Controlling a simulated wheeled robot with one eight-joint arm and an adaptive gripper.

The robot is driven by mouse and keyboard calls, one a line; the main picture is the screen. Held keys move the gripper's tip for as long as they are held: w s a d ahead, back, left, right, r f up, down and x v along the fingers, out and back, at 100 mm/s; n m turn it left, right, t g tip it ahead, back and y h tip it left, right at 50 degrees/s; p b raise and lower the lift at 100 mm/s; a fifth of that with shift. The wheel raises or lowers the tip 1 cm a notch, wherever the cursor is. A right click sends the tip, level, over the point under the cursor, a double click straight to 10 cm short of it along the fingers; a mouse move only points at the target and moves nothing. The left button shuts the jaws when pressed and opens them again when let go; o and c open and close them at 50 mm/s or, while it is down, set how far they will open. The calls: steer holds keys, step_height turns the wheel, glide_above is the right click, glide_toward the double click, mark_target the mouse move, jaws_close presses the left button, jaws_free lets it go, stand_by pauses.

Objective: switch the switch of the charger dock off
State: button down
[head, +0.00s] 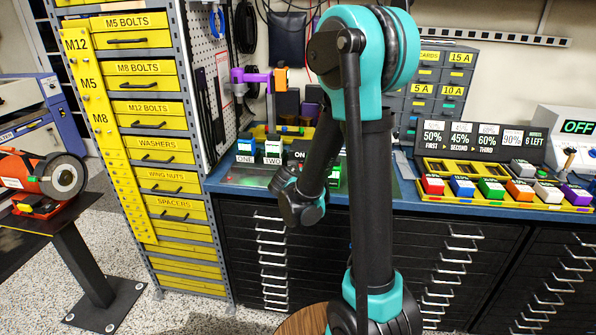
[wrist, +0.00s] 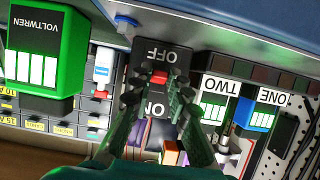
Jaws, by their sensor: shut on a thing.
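The charger dock (head: 262,178) is on the blue counter, with ONE and TWO labels beside blue and green batteries. In the wrist view its switch panel (wrist: 152,58) is black, with upside-down OFF and ON labels. A small red switch lever (wrist: 159,77) sits between the labels; I cannot tell which way it is set. My gripper (wrist: 156,88) has its fingers on either side of the red lever and is shut on it. In the head view the fingers are hidden behind my arm.
A green VOLTWREN battery (wrist: 48,52) stands beside the switch panel in the wrist view. A yellow tray (head: 490,196) with several coloured blocks is on the counter at right. A white device (head: 562,138) with an OFF display stands behind it. Yellow drawers (head: 150,120) are at left.

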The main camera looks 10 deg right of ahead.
steer(key=c, duration=1.4)
jaws_free()
steer(key=shift+c, duration=0.2)
steer(key=shift+s, duration=0.1)
steer(key=v, duration=1.1)
steer(key=shift+s+r, duration=0.2)
steer(key=shift+s, duration=0.15)
steer(key=shift+a, duration=0.1)
